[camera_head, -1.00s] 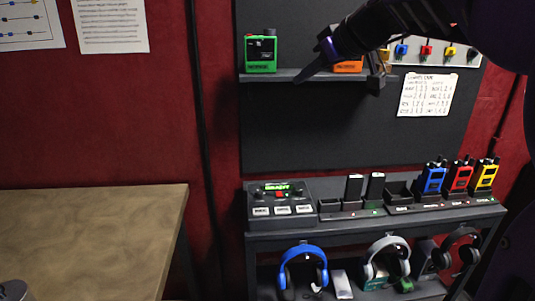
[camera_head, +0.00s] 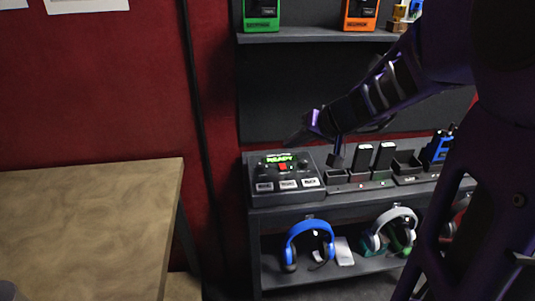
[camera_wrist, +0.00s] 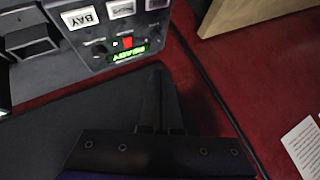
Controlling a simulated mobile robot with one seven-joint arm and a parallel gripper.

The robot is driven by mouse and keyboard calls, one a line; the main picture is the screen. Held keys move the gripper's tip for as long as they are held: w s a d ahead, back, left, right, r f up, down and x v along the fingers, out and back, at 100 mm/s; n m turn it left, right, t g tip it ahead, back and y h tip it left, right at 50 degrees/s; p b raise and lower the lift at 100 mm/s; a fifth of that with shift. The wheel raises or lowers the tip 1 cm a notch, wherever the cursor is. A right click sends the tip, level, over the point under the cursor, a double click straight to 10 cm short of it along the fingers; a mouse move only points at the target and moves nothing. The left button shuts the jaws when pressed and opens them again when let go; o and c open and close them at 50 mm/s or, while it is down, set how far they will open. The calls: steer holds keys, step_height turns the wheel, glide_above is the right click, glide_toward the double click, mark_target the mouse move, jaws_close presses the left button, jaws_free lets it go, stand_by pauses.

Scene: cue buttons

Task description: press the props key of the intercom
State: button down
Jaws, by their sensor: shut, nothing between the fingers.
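The intercom (camera_head: 258,196) is a dark box at the left end of the shelf unit's top. It has a green lit display reading READY (camera_head: 279,158), a red button (camera_head: 283,167) and a front row of three pale keys (camera_head: 287,185). In the wrist view the intercom (camera_wrist: 95,62) shows upside down at the top, and one key reads BAY (camera_wrist: 84,17). The other key labels are too small or cut off to read. My gripper (camera_head: 292,141) is shut and empty, above the intercom's back edge. In the wrist view its fingertips (camera_wrist: 157,72) appear beside the display.
Battery chargers (camera_head: 360,178) and a blue radio (camera_head: 437,150) stand right of the intercom. Headphones (camera_head: 308,244) lie on the shelf below. An upper shelf (camera_head: 310,37) holds green and orange devices. A wooden table (camera_head: 85,235) stands left, with a gap between.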

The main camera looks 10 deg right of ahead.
mark_target(290, 187)
steer(key=shift+s+f, duration=0.15)
steer(key=shift+f, duration=0.35)
steer(key=shift+f, duration=0.1)
step_height(290, 187, down, 9)
steer(key=b, duration=0.6)
steer(key=shift+r+b, duration=0.2)
steer(key=shift+b, duration=0.15)
steer(key=shift+f, duration=0.1)
stand_by(1.4)
steer(key=shift+f, duration=0.3)
